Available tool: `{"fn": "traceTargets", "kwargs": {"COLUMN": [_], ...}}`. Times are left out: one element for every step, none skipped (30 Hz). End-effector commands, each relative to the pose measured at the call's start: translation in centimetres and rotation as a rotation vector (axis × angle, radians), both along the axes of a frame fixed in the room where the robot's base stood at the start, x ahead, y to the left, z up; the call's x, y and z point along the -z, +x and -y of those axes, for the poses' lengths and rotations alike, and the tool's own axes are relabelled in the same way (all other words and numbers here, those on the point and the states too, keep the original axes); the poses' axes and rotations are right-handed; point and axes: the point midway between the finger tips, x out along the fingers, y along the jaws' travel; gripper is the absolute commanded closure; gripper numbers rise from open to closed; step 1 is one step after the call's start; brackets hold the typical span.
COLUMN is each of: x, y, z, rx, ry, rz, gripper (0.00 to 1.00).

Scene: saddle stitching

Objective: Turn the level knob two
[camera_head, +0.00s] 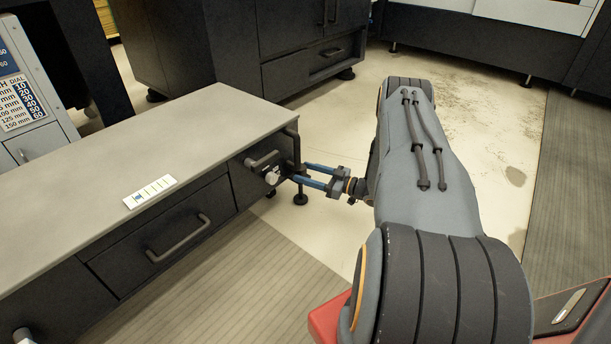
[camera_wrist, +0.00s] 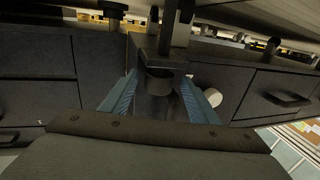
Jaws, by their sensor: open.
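In the wrist view a pale round knob (camera_wrist: 213,97) lies just right of the right finger, outside the jaws. A dark cylinder on a post (camera_wrist: 158,82) shows between the fingers; I cannot tell whether they touch it. Another pale knob (camera_head: 22,335) shows at the lower left of the head view.
A drawer with a bar handle (camera_head: 180,239) is left of the knob. A black foot (camera_head: 301,198) stands below my fingers. Dark cabinets (camera_head: 240,45) stand behind; the floor beyond is clear.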

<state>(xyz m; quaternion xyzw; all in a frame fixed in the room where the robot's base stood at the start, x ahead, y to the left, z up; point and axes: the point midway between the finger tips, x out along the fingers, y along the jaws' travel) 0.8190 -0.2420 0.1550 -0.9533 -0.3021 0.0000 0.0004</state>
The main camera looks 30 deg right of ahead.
Motion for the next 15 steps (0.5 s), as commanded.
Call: {"fn": "traceTargets", "kwargs": {"x": [0.07,0.05,0.03,0.01,0.00,-0.02,-0.03,-0.03,-0.04,-0.04,-0.04,-0.04,-0.04,-0.04,-0.03], "y": [0.26,0.35,0.42,0.44,0.45,0.45,0.44,0.43,0.44,0.43,0.43,0.42,0.42,0.41,0.41], "z": [-0.17,-0.22,-0.24,-0.25,-0.24,-0.22,-0.20,-0.18,-0.16,-0.16,-0.14,-0.12,-0.12,-0.11,-0.10], "rx": [0.000,0.000,0.001,0.001,0.001,0.002,0.002,0.002,0.002,0.002,0.003,0.003,0.003,0.003,0.003], "ry": [0.000,0.000,0.000,0.000,0.000,0.000,0.000,0.000,0.000,0.000,0.000,0.000,0.000,0.000,0.000], "rz": [0.000,0.000,0.000,0.000,0.000,0.000,0.000,0.000,0.000,0.000,0.000,0.000,0.000,0.000,0.000], "gripper": [0.45,0.45,0.45,0.45,0.45,0.45,0.45,0.45,0.45,0.45,0.47,0.53,0.58,0.64,0.70]}}
